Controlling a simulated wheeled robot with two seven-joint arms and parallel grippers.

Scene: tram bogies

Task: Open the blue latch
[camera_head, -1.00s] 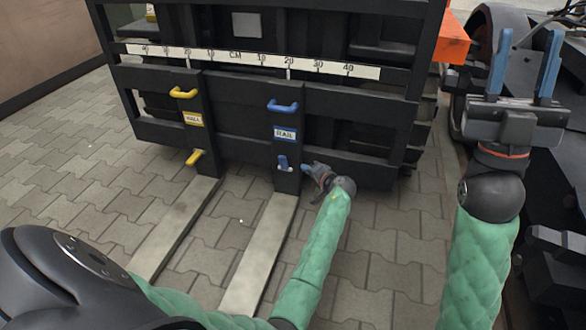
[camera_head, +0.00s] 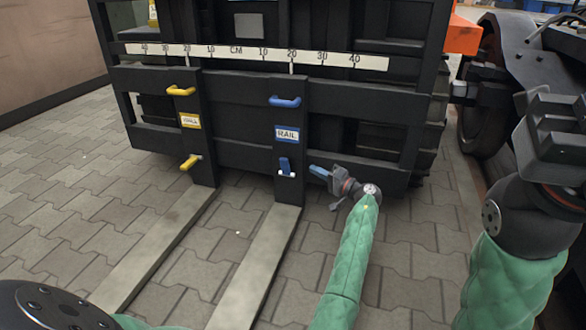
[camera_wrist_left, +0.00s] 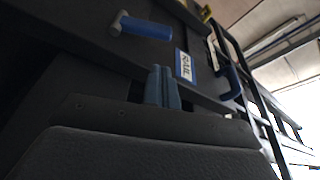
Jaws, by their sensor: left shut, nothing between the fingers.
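In the left wrist view the latch (camera_wrist_left: 145,26) shows at top left, apart from the fingers. My left gripper (camera_head: 318,171) is just right of the latch, at about its height, with a visible gap. Its blue fingers (camera_wrist_left: 162,86) are together in the left wrist view, with nothing between them. My right gripper (camera_head: 552,135) is at the right edge; only its dark body shows and its fingers cannot be made out.
A blue handle (camera_head: 285,102) is above the label. A yellow handle (camera_head: 181,91) and yellow latch (camera_head: 191,161) are on the left upright. Two forks (camera_head: 258,262) run forward over the paving. A bogie wheel (camera_head: 497,85) stands at right.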

